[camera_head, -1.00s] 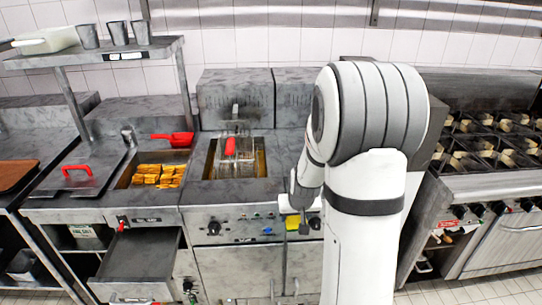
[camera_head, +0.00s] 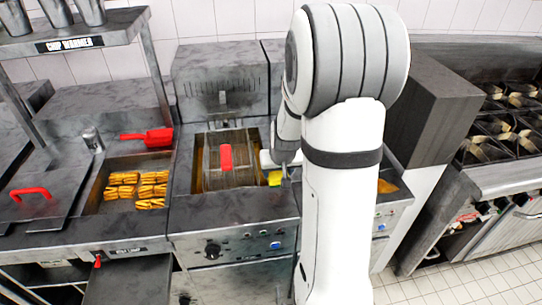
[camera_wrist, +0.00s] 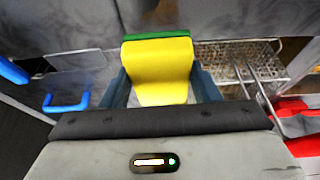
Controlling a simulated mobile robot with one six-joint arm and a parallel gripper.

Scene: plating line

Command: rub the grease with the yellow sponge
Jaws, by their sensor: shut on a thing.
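The yellow sponge (camera_head: 275,178) with a green layer is held by my gripper (camera_wrist: 160,90). In the wrist view the sponge (camera_wrist: 158,72) sits between the two dark blue fingers, its green layer along the far edge. In the head view my gripper is at the right side of the fryer basket, over the fryer top, partly hidden by my arm. I cannot tell whether the sponge touches the surface. No patch of grease can be made out for sure; an orange area (camera_head: 387,186) shows right of my arm, mostly hidden.
A wire fryer basket (camera_wrist: 238,62) with a red handle (camera_head: 226,158) stands close beside the sponge. A blue handle (camera_wrist: 66,103) is on the other side. Left are a chip tray (camera_head: 120,208), a red scoop (camera_head: 147,137) and a red-handled lid (camera_head: 30,193). Burners (camera_head: 508,130) stand right.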

